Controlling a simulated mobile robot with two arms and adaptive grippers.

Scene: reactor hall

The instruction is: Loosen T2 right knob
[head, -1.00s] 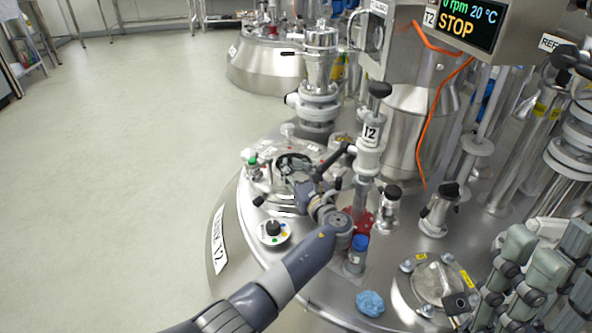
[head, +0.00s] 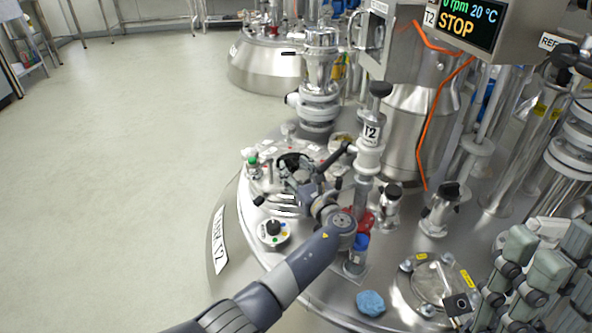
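The T2 tank (head: 220,190) has a steel domed lid with a label plate on its left side. A small round hatch (head: 268,178) sits on the lid, with black knobs and fittings around it. A black knob (head: 258,200) shows at its left front edge. My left gripper (head: 292,184) is over the hatch, its arm coming up from the bottom. The gripper covers the hatch's right part, so I cannot make out the right knob or whether the fingers touch it. The finger opening is hidden.
A black-knobbed dial (head: 274,229) is just left of my wrist. A crumpled blue cloth (head: 370,303) lies on the lid. An upright T2 fitting (head: 371,135) and a display (head: 470,22) reading STOP stand behind.

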